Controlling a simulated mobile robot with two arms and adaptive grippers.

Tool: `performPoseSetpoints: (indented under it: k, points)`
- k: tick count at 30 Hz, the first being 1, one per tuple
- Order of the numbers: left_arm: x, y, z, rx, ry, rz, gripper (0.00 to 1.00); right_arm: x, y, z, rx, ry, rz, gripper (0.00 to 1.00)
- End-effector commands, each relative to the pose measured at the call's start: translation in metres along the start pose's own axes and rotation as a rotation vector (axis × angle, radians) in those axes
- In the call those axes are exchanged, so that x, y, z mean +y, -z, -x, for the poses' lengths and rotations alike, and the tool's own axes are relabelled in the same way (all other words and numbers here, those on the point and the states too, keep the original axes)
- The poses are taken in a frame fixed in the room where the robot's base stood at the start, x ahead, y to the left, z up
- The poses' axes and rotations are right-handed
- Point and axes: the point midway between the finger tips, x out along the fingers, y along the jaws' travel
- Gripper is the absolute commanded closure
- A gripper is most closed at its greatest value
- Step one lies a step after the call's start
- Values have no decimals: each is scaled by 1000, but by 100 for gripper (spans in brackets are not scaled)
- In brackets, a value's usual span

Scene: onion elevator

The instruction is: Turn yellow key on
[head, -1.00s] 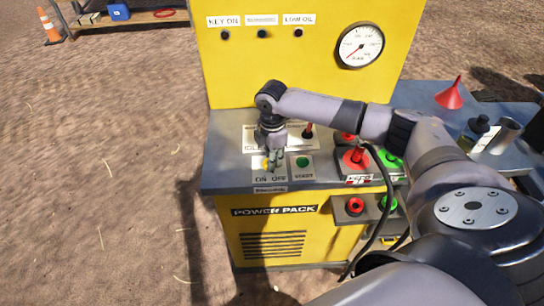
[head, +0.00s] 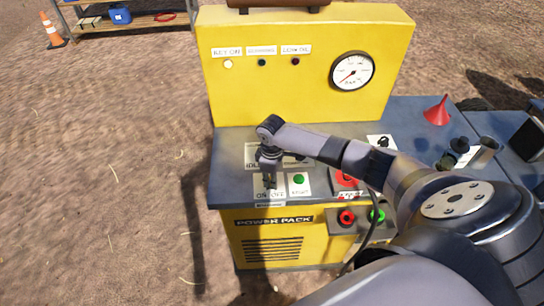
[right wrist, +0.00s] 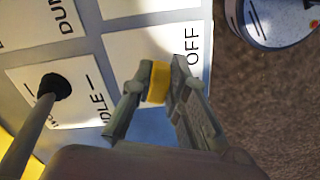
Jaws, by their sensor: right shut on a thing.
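The yellow key (right wrist: 158,82) shows in the right wrist view as a small yellow block between my right gripper's fingers, beside the OFF label. My right gripper (right wrist: 160,84) is shut on it. In the head view my right gripper (head: 270,182) points down at the ON/OFF plate (head: 264,195) on the power pack's top, and the key cannot be made out there. The KEY ON lamp (head: 228,64) on the yellow upright panel (head: 300,90) glows pale. My left gripper is not in view.
A green START button (head: 299,179) is just right of the key plate. A black-knobbed lever (right wrist: 54,87) stands by the IDLE label. Red buttons, a gauge (head: 352,71) and a red funnel (head: 437,110) are further right. Open dirt lies left of the power pack.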

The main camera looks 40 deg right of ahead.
Motion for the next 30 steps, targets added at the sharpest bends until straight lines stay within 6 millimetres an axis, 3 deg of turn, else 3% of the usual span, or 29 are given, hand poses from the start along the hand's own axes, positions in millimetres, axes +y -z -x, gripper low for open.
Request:
performPoseSetpoints:
  k: [9, 27, 28, 30]
  points:
    - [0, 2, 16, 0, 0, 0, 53, -1, 1, 2, 1, 0, -142, 100]
    - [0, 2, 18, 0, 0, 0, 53, -1, 1, 0, 2, 0, -178, 100]
    - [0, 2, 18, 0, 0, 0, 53, -1, 1, 0, 2, 0, -178, 83]
    - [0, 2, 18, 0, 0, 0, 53, -1, 1, 0, 2, 0, -178, 78]
